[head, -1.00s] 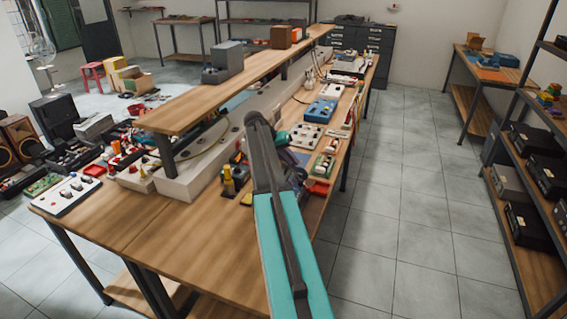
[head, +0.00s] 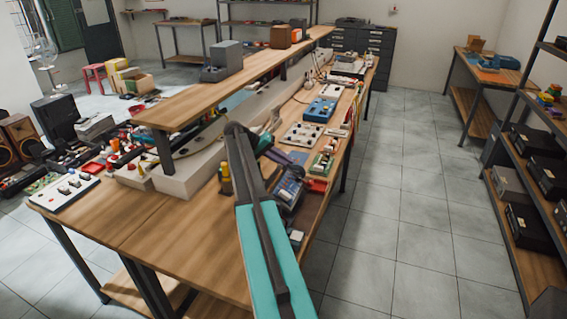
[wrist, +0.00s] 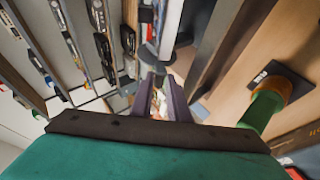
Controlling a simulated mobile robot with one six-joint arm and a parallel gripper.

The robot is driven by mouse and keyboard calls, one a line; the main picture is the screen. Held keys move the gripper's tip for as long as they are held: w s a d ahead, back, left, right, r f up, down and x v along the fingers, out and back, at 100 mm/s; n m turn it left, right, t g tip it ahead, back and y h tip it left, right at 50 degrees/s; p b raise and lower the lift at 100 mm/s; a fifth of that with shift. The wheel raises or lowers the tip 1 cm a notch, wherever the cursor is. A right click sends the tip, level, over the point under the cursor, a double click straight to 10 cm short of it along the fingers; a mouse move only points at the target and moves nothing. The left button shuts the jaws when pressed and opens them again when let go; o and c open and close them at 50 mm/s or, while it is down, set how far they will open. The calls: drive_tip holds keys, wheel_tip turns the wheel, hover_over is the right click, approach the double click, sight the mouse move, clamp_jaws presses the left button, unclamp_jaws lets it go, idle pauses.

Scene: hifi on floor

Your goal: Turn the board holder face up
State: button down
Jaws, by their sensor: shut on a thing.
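In the wrist view my gripper (wrist: 160,82) has its two narrow grey-purple fingers close together. A grey piece (wrist: 151,60) shows at the fingertips and looks held between them. I take it for part of the board holder, but only a small part shows and I cannot tell which way its face points. In the head view my raised arm crosses the middle of the bench, and the fingertips and their grip are not clear there.
The wooden bench (head: 150,245) has a bare front left part. A dark device with a bluish face (head: 290,188) is right of my arm. White boards (head: 302,134) and a blue box (head: 320,110) stand farther back. A raised shelf (head: 190,112) runs along the bench. The right aisle floor (head: 400,220) is clear.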

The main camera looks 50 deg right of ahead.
drive_tip(key=shift+s+a+f, duration=0.15)
drive_tip(key=shift+s+f, duration=0.2)
drive_tip(key=shift+s, duration=0.1)
drive_tip(key=c, duration=1.8)
unclamp_jaws()
drive_tip(key=shift+r, duration=0.1)
drive_tip(key=shift+o, duration=0.2)
drive_tip(key=shift+r, duration=0.1)
drive_tip(key=shift+w+r, duration=0.1)
drive_tip(key=shift+w, duration=0.05)
drive_tip(key=p+v, duration=0.2)
drive_tip(key=v, duration=0.9)
drive_tip(key=shift+w+a+r, duration=0.15)
drive_tip(key=shift+w+r, duration=0.1)
